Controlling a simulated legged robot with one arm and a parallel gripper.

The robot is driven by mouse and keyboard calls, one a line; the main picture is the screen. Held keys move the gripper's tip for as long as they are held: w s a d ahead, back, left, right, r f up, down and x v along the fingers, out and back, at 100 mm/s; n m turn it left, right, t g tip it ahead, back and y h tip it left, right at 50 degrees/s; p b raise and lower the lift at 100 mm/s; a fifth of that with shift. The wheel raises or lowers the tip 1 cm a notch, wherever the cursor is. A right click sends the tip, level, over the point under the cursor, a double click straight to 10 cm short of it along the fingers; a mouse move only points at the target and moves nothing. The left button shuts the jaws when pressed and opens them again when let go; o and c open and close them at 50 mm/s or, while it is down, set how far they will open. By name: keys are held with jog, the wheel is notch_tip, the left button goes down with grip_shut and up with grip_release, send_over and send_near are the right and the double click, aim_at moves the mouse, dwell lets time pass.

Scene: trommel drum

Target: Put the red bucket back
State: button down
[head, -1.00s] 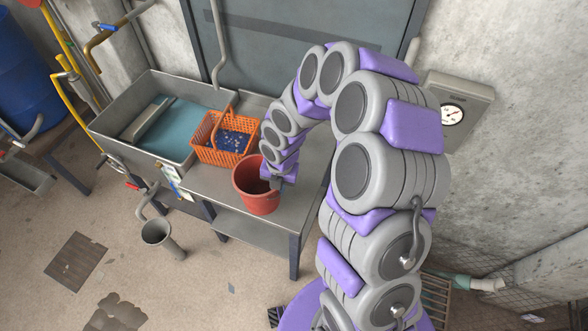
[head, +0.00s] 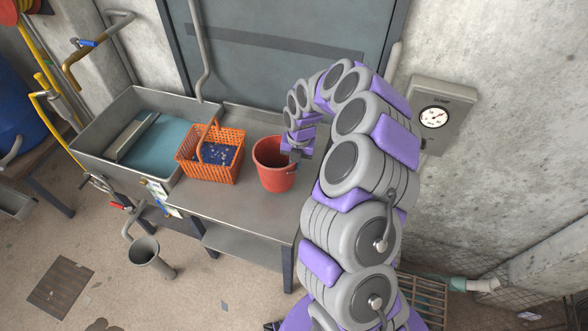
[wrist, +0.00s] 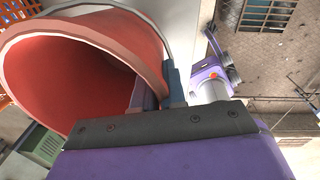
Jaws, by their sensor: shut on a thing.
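The red bucket (head: 270,168) is upright at the right part of the metal bench (head: 213,206), to the right of the orange basket; I cannot tell whether its base touches the bench top. My gripper (head: 294,153) is at the bucket's right rim. In the wrist view the bucket (wrist: 128,38) fills the upper left, with its open mouth showing and its inside empty as far as I see. There my gripper (wrist: 158,88) is shut on the bucket's rim, one finger inside the wall and one outside. The fingertips are partly hidden by the wall.
An orange basket (head: 193,168) with blue contents stands left of the bucket. A metal sink (head: 92,148) is further left. A grey door (head: 290,60) and a wall gauge (head: 436,117) are behind. A funnel-shaped pipe (head: 146,252) stands on the floor in front.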

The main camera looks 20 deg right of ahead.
jog(key=f, duration=0.1)
jog(key=d+f, duration=0.1)
jog(key=f, duration=0.1)
jog(key=shift+w+f+b, duration=0.1)
jog(key=shift+f+b, duration=0.2)
jog(key=shift+b, duration=0.1)
jog(key=c, duration=1.5)
grip_release()
jog(key=shift+a, duration=0.55)
jog(key=o, duration=0.3)
jog(key=shift+d, duration=0.5)
notch_tip(320, 180, up, 12)
jog(key=d+p, duration=0.2)
jog(key=s+a+r+m, duration=0.7)
jog(key=s+a+r, duration=0.2)
jog(key=r, duration=0.2)
jog(key=s+d+r+m+g, duration=0.1)
jog(key=s+m, duration=1)
jog(key=s, duration=0.4)
jog(key=s+d+r+m+g, duration=0.1)
jog(key=s+r+m, duration=0.1)
jog(key=s+m, duration=1)
jog(key=s, duration=0.3)
jog(key=shift+d+r+m+h, duration=0.2)
jog(key=shift+r+m+h, duration=0.1)
jog(key=shift+h, duration=0.1)
